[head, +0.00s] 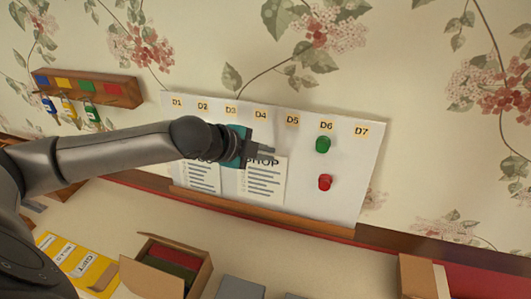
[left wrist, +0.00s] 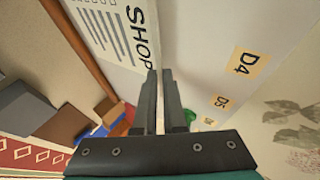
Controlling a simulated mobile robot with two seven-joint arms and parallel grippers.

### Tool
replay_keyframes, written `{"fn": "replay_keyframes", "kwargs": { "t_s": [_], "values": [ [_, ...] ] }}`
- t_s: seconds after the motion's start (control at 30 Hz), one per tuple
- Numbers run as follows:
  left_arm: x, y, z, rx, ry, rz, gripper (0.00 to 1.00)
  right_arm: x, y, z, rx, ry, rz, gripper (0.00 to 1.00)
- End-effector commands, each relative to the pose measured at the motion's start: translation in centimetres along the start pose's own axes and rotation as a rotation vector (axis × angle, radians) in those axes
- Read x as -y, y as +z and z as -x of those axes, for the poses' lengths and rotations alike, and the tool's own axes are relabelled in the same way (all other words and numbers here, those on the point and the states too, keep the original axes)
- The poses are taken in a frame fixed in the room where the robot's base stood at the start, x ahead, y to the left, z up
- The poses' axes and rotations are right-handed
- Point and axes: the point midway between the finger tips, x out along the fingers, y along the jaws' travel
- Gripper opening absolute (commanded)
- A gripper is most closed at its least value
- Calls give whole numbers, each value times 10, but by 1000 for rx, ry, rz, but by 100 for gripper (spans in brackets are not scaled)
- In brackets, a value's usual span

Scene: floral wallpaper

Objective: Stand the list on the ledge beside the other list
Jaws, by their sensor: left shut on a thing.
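The list headed SHOP (head: 263,184) is upright against the white board, its lower edge at or just above the brown ledge (head: 275,216); I cannot tell if it touches. It also shows in the left wrist view (left wrist: 108,30). The other list (head: 201,179) stands to its left on the ledge, its heading partly hidden by my arm. My left gripper (head: 268,151) is at the top of the SHOP list, shut on it; its fingers show close together in the left wrist view (left wrist: 160,75). My right gripper is not in view.
The board (head: 352,155) carries labels D1 to D7, with a green magnet (head: 323,144) and a red magnet (head: 325,182) at right. A rack with hanging keys (head: 88,88) is at left. Below are an open box (head: 165,265) and a yellow card (head: 75,262).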

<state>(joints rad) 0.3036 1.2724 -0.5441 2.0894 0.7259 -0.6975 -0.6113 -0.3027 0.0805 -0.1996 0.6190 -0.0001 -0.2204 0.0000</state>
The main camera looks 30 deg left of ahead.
Motion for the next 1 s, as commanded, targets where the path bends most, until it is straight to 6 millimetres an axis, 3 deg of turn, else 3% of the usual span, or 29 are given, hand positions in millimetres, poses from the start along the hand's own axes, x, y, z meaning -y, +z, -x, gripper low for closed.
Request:
{"fn": "replay_keyframes", "kwargs": {
  "t_s": [0.37, 1.0],
  "values": [
    [-1, 0, 0, 0, 1, 0, 0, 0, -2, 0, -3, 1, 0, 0],
    [-23, 6, -12, 2, 15, -3, 0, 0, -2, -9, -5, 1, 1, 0]
  ]
}}
